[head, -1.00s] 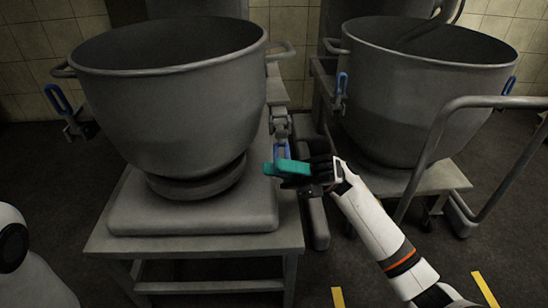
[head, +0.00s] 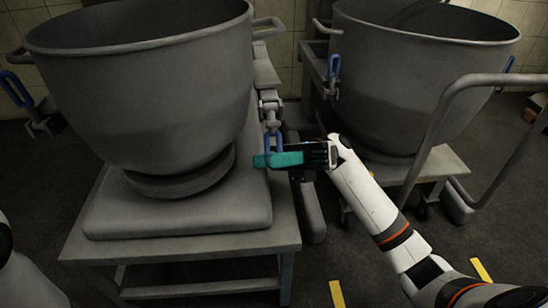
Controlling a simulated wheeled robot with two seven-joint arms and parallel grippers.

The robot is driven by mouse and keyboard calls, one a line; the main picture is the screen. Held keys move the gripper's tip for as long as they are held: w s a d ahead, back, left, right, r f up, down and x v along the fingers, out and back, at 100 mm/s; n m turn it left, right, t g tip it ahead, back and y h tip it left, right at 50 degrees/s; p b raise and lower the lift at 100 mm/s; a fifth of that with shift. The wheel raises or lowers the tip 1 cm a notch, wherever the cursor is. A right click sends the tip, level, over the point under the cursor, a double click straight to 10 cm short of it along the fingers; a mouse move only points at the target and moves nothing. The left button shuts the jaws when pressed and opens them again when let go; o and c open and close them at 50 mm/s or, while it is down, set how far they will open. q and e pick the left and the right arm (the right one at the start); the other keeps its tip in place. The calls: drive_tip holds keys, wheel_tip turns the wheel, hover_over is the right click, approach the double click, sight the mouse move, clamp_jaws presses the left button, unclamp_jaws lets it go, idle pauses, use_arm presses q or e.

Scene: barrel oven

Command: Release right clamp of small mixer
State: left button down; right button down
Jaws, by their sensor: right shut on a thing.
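A large grey mixer bowl (head: 150,85) stands on a grey base at the left. Its right clamp (head: 271,105) hangs on the bowl's right side, with the blue handle (head: 273,144) pointing down. My right gripper (head: 272,160) reaches in from the right, its teal fingers lying level at the lower end of this handle. It is shut on the blue handle, and the fingers hide the handle's bottom end. The bowl's left clamp (head: 22,98), also with a blue handle, shows at the left edge. My left gripper is out of view.
A second grey mixer bowl (head: 410,95) with a blue-handled clamp (head: 333,72) stands at the right. A grey tubular rail (head: 440,115) curves in front of it, close to my right arm. Dark floor with yellow marks (head: 337,294) lies in front.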

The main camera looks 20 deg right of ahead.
drive_tip(key=c, duration=1.3)
unclamp_jaws()
drive_tip(key=p+v, duration=0.2)
drive_tip(key=v, duration=0.5)
drive_tip(key=shift+w+d+f+p, duration=0.1)
drive_tip(key=shift+d+f+p, duration=0.1)
drive_tip(key=shift+d+p, duration=0.1)
